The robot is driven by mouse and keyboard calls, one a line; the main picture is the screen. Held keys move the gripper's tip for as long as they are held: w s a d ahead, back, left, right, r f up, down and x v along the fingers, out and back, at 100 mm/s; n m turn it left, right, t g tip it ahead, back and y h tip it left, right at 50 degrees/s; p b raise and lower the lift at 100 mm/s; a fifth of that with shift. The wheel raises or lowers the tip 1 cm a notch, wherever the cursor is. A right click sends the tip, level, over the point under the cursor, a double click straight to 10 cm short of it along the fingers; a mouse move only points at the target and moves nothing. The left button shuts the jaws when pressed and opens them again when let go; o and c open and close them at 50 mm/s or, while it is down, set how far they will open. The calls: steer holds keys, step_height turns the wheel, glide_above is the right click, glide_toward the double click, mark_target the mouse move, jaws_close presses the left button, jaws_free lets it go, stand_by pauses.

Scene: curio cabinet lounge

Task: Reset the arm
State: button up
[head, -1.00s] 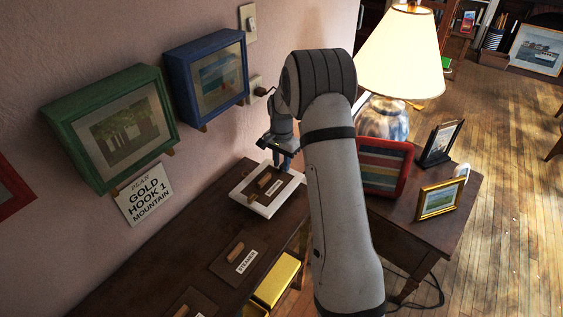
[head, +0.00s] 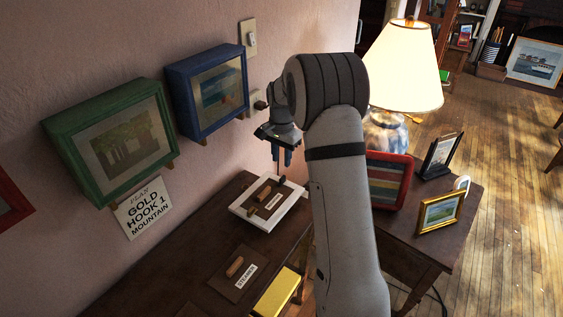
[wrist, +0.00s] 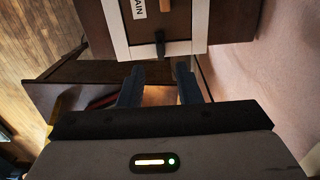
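My gripper (head: 281,163) hangs above the far edge of a white-framed board (head: 246,211) that lies on the dark wooden desk (head: 175,265). Its fingers point down and are apart, with nothing between them in the wrist view (wrist: 160,92). The board carries a brown wooden handle, a small label and a dark knob (head: 281,181) on its far edge; the knob also shows in the wrist view (wrist: 160,44), just beyond the fingertips. My arm is bent, reaching across the right side of the desk.
A green frame (head: 70,140) and a blue frame (head: 180,90) hang on the wall, above a sign (head: 143,208). A lit lamp (head: 405,65), a red frame (head: 407,180) and a gold frame (head: 422,215) stand on the side table. A yellow box (head: 278,292) is below.

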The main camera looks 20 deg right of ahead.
stand_by(0.3)
steer(key=s+a+r+n, duration=0.3)
steer(key=s+r, duration=0.5)
steer(key=s, duration=0.1)
steer(key=s+a+r+n+t, duration=0.1)
steer(key=s+n, duration=0.1)
steer(key=s, duration=0.6)
steer(key=s+a+r+n, duration=0.1)
steer(key=s+n, duration=0.2)
steer(key=s, duration=0.5)
steer(key=s+a+r+n+t+p, duration=0.1)
steer(key=s+n, duration=0.1)
steer(key=s, duration=0.7)
steer(key=shift+a+r+t, duration=0.3)
